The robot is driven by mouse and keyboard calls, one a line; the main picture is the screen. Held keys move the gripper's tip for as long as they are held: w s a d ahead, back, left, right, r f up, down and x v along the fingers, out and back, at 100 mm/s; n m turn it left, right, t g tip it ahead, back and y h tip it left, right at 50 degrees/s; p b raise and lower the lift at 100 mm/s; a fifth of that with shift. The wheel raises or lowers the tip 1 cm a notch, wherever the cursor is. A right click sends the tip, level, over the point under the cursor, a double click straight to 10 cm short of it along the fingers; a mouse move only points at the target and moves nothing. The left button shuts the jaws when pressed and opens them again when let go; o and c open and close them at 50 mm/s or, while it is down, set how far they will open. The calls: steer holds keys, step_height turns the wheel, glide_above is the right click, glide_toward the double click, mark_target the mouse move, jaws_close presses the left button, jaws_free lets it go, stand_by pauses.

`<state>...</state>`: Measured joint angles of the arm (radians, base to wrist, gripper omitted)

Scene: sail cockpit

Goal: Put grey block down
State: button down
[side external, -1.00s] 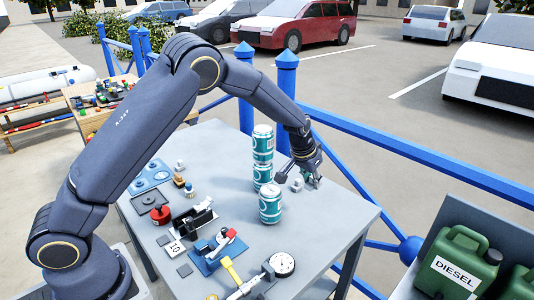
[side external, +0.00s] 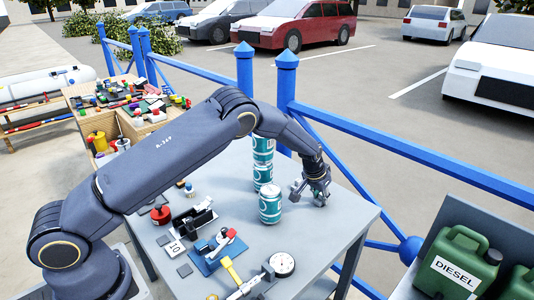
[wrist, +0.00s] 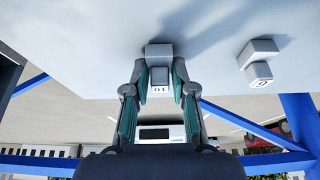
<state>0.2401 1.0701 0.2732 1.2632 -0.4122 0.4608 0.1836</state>
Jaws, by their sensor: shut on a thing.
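In the wrist view, my gripper (wrist: 160,64) is shut on a grey block (wrist: 158,50) with a smaller front part marked 10. The block sits at the fingertips, upside down in this picture, over the light grey table top. I cannot tell whether it touches the table. A second, similar grey block (wrist: 258,58) stands apart on the right. In the side view, my gripper (side external: 319,197) points down low over the right part of the grey table (side external: 335,225). Its fingers hide most of the held block there.
Teal cans (side external: 270,204) stand just left of my gripper, some of them stacked. A dial gauge (side external: 282,265), a blue-based clamp (side external: 218,250) and other small items lie on the front left. The table's right side is clear. A blue railing (side external: 400,150) runs behind.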

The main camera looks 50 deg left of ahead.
steer(key=c, duration=1)
jaws_free()
steer(key=shift+f, duration=0.1)
steer(key=shift+o, duration=0.2)
steer(key=s+a+r, duration=0.1)
steer(key=s+r, duration=0.3)
steer(key=r, duration=0.4)
steer(key=s+r+h, duration=0.1)
steer(key=s+r, duration=0.4)
steer(key=r, duration=0.2)
steer(key=s+a+r, duration=0.1)
steer(key=s+r, duration=0.3)
steer(key=r, duration=0.4)
steer(key=s+a+r, duration=0.1)
steer(key=s+r, duration=0.1)
steer(key=s, duration=1.2)
steer(key=s+a+r+t+y, duration=0.1)
steer(key=s+r, duration=0.2)
steer(key=s, duration=1.1)
steer(key=shift+s+a+r, duration=0.15)
steer(key=shift+a+r, duration=0.1)
